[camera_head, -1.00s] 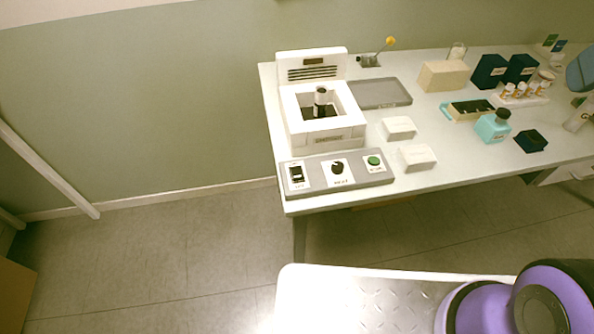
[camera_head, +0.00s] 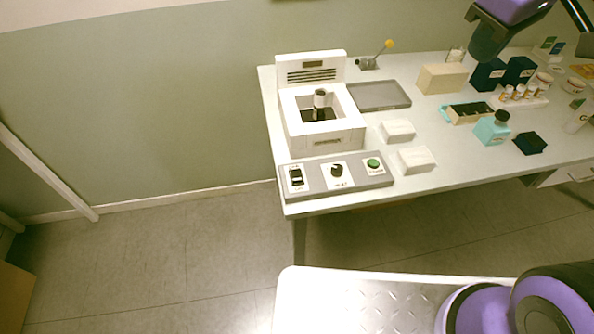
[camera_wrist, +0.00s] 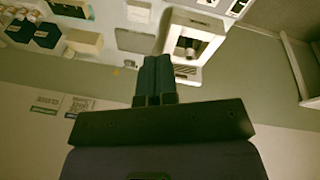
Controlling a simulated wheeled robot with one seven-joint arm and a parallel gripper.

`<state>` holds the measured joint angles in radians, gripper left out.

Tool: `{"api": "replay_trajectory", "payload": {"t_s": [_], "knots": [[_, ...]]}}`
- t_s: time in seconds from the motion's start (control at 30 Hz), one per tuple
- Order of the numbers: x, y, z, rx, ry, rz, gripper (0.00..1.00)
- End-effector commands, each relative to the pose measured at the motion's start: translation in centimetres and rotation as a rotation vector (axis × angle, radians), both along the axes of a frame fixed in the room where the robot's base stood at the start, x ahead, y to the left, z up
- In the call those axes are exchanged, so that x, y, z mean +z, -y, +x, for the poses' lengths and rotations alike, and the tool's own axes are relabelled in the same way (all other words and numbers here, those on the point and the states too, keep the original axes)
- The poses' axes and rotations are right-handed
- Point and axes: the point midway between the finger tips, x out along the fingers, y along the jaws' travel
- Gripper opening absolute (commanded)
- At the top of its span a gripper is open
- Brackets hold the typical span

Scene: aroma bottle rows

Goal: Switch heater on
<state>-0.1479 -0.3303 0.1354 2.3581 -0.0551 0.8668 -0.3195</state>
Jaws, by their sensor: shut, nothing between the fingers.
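The heater (camera_head: 325,139) is a white box with an open square well and a raised vented back panel, at the left end of the table. A small bottle-like item (camera_head: 319,98) with a pale upper part stands in the well. In front lies a grey control panel (camera_head: 318,185) with a black rocker switch (camera_head: 296,176), a black knob (camera_head: 337,171) and a green button (camera_head: 373,163). I cannot read the rocker's position. My gripper (camera_wrist: 155,60) is shut and empty in the wrist view, apart from everything, with the heater (camera_wrist: 183,75) beyond its fingertips.
A grey tray (camera_head: 380,95), two small white boxes (camera_head: 398,130) (camera_head: 417,158) and a lever with a yellow knob (camera_head: 389,44) are near the heater. A beige block (camera_head: 443,77), a teal bottle (camera_head: 492,130), dark boxes (camera_head: 489,73) and several small bottles crowd the right.

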Motion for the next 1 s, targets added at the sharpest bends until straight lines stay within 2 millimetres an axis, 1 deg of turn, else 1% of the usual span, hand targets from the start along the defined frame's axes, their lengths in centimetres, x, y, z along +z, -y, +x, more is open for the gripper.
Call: {"api": "replay_trajectory", "payload": {"t_s": [0.03,0.2,0.37,0.5,0.67,0.8,1.0], "knots": [[-0.6,-0.9,0.8,0.047,-0.021,-0.014,0.0],[-2.6,-4.1,3.0,0.213,-0.073,-0.053,0.0],[-4.8,-7.4,4.8,0.368,-0.122,-0.082,0.0],[-7.1,-10.3,5.9,0.507,-0.167,-0.101,0.0],[-10.0,-13.9,6.8,0.664,-0.215,-0.114,0.0],[-12.7,-17.0,7.3,0.801,-0.256,-0.12,0.0],[-16.9,-21.5,7.1,0.993,-0.315,-0.116,0.0]]}}
